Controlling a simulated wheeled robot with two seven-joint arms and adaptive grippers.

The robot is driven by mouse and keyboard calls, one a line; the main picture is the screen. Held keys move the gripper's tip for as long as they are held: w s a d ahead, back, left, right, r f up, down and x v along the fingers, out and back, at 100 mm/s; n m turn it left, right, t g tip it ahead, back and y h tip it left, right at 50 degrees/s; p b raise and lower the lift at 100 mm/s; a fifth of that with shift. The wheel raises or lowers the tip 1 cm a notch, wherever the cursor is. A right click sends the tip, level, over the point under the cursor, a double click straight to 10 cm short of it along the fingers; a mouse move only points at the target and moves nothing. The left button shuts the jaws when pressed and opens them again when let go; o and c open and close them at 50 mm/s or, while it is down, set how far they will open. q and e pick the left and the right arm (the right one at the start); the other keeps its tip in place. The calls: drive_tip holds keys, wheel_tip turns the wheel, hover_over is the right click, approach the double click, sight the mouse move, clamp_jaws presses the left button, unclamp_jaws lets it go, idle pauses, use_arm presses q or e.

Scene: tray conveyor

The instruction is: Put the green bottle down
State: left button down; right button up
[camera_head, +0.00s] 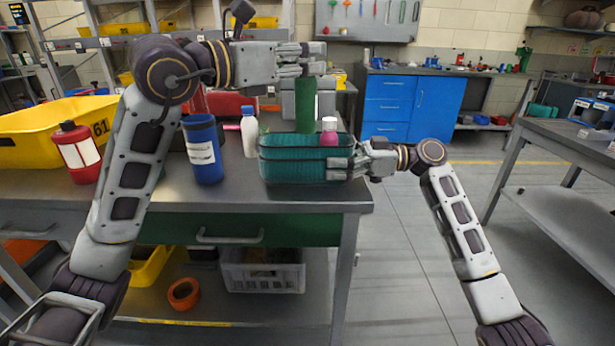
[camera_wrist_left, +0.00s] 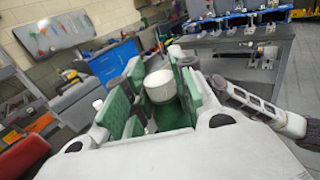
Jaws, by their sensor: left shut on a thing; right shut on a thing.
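The green bottle (camera_head: 306,100) hangs upright below my left gripper (camera_head: 304,62), which is shut on its top. Its lower end is at the teal tray (camera_head: 290,168); I cannot tell whether it touches the tray floor. In the left wrist view, a white round cap (camera_wrist_left: 160,85) shows between the fingers of my left gripper (camera_wrist_left: 158,92). My right gripper (camera_head: 345,166) is shut on the right end of the teal tray, at the table's right front corner. A pink bottle with a pale cap (camera_head: 329,138) stands in the tray, right of the green bottle.
A red box (camera_head: 230,104) is behind. Open floor lies right of the table.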

use_arm(q)
drive_tip(key=w+a+n+t+y, duration=0.1)
drive_tip(key=w+a+t, duration=0.1)
drive_tip(key=w+a, duration=0.2)
drive_tip(key=shift+w+a+r+n+y, duration=0.15)
drive_tip(key=shift+w+a+n+y, duration=0.25)
drive_tip(key=shift+w, duration=0.25)
drive_tip(key=shift+d, duration=0.1)
wheel_tip(320, 180, down, 6)
idle(0.5)
drive_tip(key=shift+f, duration=0.2)
drive_tip(key=shift+f, duration=1.85)
drive_tip(key=shift+f, duration=0.6)
drive_tip(key=c, duration=1.2)
unclamp_jaws()
